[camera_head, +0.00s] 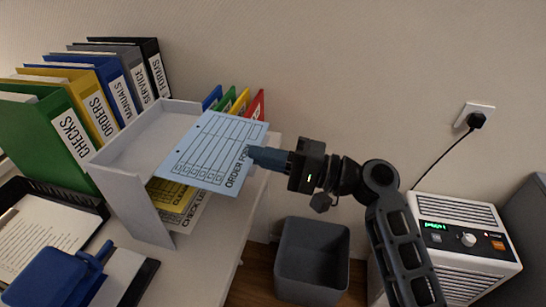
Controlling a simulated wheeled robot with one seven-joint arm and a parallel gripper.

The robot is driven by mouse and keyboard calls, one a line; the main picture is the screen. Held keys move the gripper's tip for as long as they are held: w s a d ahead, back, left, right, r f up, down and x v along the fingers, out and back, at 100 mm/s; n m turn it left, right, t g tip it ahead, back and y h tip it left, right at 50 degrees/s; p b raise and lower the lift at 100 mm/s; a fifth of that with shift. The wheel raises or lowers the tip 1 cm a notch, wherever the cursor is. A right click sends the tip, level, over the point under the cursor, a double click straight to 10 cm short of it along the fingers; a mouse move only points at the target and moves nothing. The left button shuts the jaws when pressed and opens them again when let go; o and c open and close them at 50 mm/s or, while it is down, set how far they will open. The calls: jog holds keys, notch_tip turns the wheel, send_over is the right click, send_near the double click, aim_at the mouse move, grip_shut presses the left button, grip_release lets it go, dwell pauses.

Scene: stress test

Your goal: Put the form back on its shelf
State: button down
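Upright binders (60,135) stand left of the unit, and coloured folders (238,102) behind it. A black tray of paper (42,232), a blue object (60,276) and a clipboard (125,275) are at front left. A grey bin (312,262) and white appliance (470,265) stand right, below desk level.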

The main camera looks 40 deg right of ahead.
aim_at(241, 151)
jog(key=shift+f+x, duration=0.2)
jog(key=shift+x, duration=1.95)
jog(key=shift+g, duration=0.3)
jog(key=shift+f+p+x, duration=0.2)
jog(key=shift+p+x, duration=0.7)
jog(key=shift+x, duration=1.2)
jog(key=shift+w+a+f+h+p, duration=0.1)
jog(key=shift+w+a+h+p, duration=0.05)
jog(key=shift+w+a+p, duration=0.3)
jog(key=shift+w+a+f+h+p, duration=0.15)
jog(key=shift+w+a, duration=0.1)
jog(key=shift+w, duration=0.35)
jog(key=shift+r, duration=0.1)
jog(key=shift+w+a, duration=0.45)
jog(key=shift+w, duration=0.1)
jog(key=c, duration=1.3)
grip_release()
